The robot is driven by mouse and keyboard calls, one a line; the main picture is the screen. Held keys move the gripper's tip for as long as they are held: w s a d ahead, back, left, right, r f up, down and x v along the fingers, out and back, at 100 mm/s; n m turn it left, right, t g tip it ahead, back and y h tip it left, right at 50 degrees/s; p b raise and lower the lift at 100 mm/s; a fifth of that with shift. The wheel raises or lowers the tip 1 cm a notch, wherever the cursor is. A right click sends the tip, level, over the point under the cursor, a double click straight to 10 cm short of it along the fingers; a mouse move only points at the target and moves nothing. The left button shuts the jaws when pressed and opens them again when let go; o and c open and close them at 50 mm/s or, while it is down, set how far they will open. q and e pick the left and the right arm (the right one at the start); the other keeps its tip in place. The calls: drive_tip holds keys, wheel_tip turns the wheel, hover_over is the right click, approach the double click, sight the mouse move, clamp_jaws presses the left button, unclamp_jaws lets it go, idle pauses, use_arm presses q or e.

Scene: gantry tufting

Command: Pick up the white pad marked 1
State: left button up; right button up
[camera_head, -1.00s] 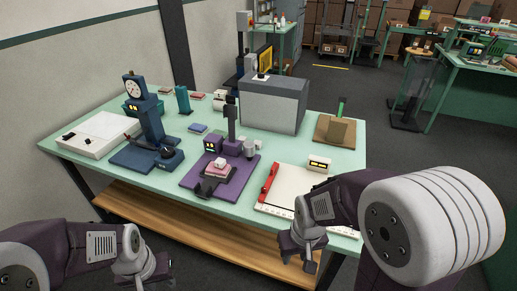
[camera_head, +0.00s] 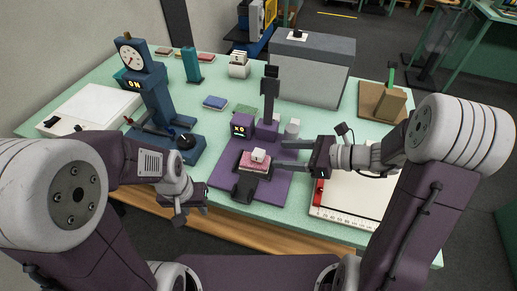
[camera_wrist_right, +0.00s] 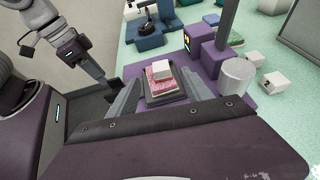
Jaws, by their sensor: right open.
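A small white block (camera_head: 259,155) sits on a pink pad (camera_head: 254,163) on the purple machine (camera_head: 225,176); no mark 1 is readable on it, so I cannot tell whether it is the pad. It also shows in the right wrist view (camera_wrist_right: 161,70). My right gripper (camera_head: 281,154) is open and empty, just right of the pink pad, with its fingers pointing left. In the right wrist view its fingers (camera_wrist_right: 162,82) spread to either side of the pink pad. My left gripper (camera_head: 186,208) hangs near the front table edge, left of the machine; its jaws are unclear.
A red-edged white board (camera_head: 345,200) lies right of the purple machine. A dark blue dial press (camera_head: 155,95) and a white box (camera_head: 92,108) stand left. A grey cabinet (camera_head: 312,70) stands behind. White pieces (camera_wrist_right: 275,82) lie beside a grey cylinder (camera_wrist_right: 236,75).

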sight(262, 154)
drive_tip(key=x, duration=0.4)
drive_tip(key=shift+d+f, duration=0.1)
drive_tip(key=x, duration=0.5)
drive_tip(key=shift+f, duration=0.15)
drive_tip(key=c, duration=0.6)
clamp_jaws()
